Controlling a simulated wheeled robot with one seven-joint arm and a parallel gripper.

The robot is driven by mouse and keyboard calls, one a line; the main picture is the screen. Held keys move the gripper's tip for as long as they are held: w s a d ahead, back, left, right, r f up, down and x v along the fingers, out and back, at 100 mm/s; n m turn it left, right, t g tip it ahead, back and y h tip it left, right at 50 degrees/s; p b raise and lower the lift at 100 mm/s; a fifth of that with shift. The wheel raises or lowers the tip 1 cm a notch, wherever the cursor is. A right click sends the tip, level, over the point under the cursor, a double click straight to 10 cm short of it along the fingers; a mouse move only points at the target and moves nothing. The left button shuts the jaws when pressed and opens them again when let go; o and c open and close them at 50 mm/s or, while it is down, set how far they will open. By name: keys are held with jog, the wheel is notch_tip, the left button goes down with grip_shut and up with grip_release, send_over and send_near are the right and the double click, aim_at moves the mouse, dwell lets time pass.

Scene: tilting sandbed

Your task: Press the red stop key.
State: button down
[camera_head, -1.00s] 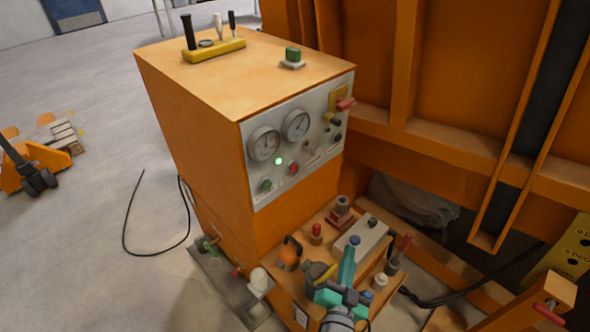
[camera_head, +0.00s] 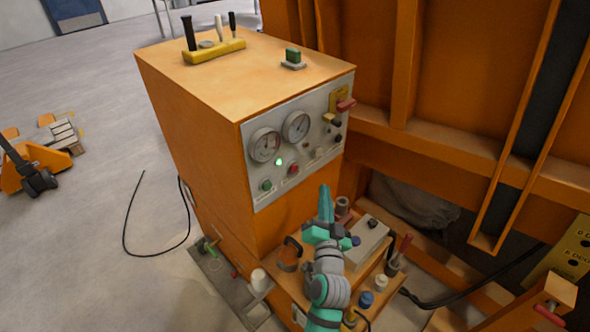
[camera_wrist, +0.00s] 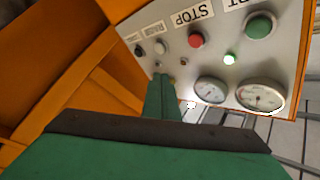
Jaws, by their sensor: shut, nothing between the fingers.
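The red stop key (camera_head: 293,169) is a round red button low on the grey control panel of the orange cabinet. In the wrist view the red key (camera_wrist: 196,40) sits beside the label reading STOP, and shows upside down. My gripper (camera_head: 325,192) is teal, shut and empty. It points up, below and to the right of the key, apart from the panel in the head view. In the wrist view my shut fingers (camera_wrist: 162,85) reach toward the panel, with the red key up and to the right of their tips.
A green button (camera_head: 266,185) marked as start, a lit green lamp (camera_head: 279,162) and two gauges (camera_head: 265,145) surround the key. Small knobs (camera_head: 318,153) are to its right. Below, the lower shelf holds a grey box (camera_head: 362,238) and several fittings.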

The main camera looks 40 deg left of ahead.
aim_at(293, 168)
jog(key=a, duration=0.8)
jog(key=shift+w+a, duration=0.25)
jog(key=shift+w, duration=0.15)
dwell(0.5)
jog(key=shift+s, duration=0.15)
dwell(0.7)
jog(key=shift+a, duration=0.1)
dwell(0.4)
jog(key=shift+a, duration=0.35)
jog(key=shift+w+a, duration=0.1)
jog(key=shift+w, duration=0.2)
